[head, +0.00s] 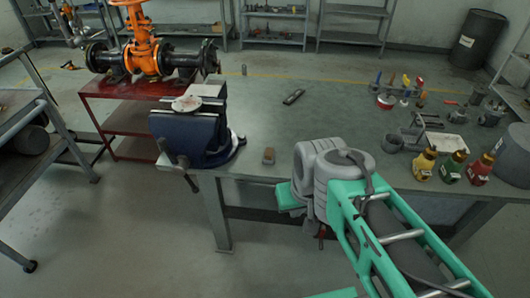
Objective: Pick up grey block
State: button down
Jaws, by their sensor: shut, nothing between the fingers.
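A small block (268,155), grey-brown with a paler front, stands on the near edge of the workbench (255,120) in the head view. It lies just right of the blue vise and left of my arm's grey joint, apart from both. My gripper cannot be made out; my green and grey arm, reaching in from the lower right, covers that area. A flat dark grey piece (293,97) lies farther back on the bench. A pale block (208,90) shows at the top of the vise.
The blue vise (187,130) stands at the bench's left corner. An orange valve (140,45) sits on a red cart (125,90). Bottles (453,165), tools and cups crowd the bench's right side. The bench middle is mostly clear.

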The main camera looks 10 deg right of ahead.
aim_at(268, 157)
jog(key=z, duration=1.6)
jog(key=i, duration=0.75)
jog(key=u, duration=3.35)
